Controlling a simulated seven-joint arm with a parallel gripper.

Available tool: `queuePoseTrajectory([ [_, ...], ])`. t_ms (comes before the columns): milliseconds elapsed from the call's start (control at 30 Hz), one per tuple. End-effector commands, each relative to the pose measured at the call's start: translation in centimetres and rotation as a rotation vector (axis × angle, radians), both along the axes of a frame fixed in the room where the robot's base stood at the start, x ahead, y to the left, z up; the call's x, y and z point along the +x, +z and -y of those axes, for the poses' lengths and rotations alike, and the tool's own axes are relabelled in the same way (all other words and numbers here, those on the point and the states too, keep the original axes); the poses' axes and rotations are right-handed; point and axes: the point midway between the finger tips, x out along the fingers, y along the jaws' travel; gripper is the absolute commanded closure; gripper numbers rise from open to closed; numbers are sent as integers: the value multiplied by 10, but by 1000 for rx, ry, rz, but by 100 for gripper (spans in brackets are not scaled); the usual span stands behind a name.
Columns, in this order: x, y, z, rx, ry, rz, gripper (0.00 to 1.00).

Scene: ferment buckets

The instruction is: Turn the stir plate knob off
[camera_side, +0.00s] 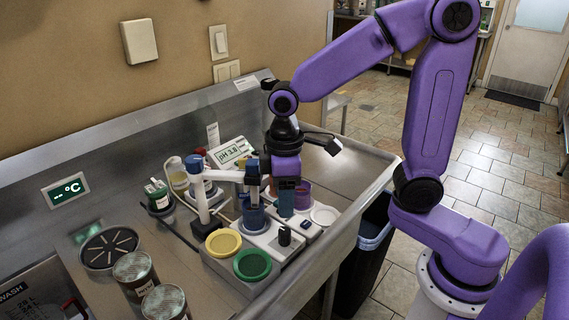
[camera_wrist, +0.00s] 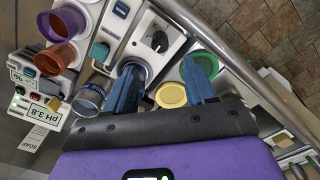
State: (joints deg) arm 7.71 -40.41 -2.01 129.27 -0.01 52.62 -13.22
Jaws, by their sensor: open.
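The stir plate (camera_side: 262,238) is a white box among the vessels on the metal bench. Its black knob (camera_side: 284,236) stands up at its front. In the wrist view the knob (camera_wrist: 159,41) shows as a black dial on the white top of the stir plate (camera_wrist: 140,40), with a light pointer mark. My gripper (camera_side: 270,200) hangs above the stir plate area, pointing down. In the wrist view my gripper (camera_wrist: 162,76) has its two blue fingers spread apart and empty. The knob lies beyond the fingertips and is not between them in that picture.
A yellow lid (camera_side: 223,242) and a green lid (camera_side: 252,264) lie beside the stir plate. A pH meter (camera_side: 232,152) stands behind. Dark jars (camera_side: 135,272) stand at left.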

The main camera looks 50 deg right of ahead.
Motion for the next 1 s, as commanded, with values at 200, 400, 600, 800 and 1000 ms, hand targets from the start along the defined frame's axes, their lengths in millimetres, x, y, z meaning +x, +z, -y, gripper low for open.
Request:
queuePoseTrajectory([
  [200, 1, 43, 0, 3, 0, 4, 45],
  [400, 0, 66, 0, 1, 0, 2, 45],
  [600, 0, 73, 0, 1, 0, 1, 45],
  [800, 0, 73, 0, 0, 0, 0, 45],
  [1000, -6, 70, 2, -1, 13, -1, 45],
])
